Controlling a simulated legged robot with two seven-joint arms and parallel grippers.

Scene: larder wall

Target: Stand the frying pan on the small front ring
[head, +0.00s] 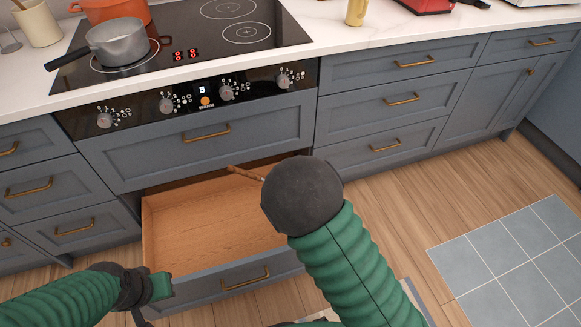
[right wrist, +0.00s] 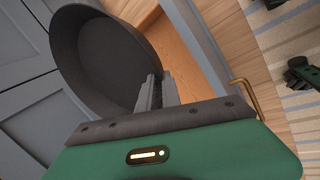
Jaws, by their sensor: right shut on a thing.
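The dark frying pan (head: 302,195) hangs in the air in front of the open drawer, its outside towards my head camera. A thin brown handle (head: 245,173) points left from it. The right wrist view shows the dark inside of the pan (right wrist: 105,60), tilted steeply. My right gripper (right wrist: 155,92) is shut on the pan at its near edge; the pan hides it in the head view. The small front ring (head: 247,33) is the right front ring of the hob and is bare. My left gripper (head: 158,288) is low at the left, its fingers unclear.
A grey saucepan (head: 118,44) stands on the left front ring, with an orange pot (head: 112,10) behind it. The back right ring (head: 229,8) is bare. A yellow jar (head: 356,12) stands on the right counter.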

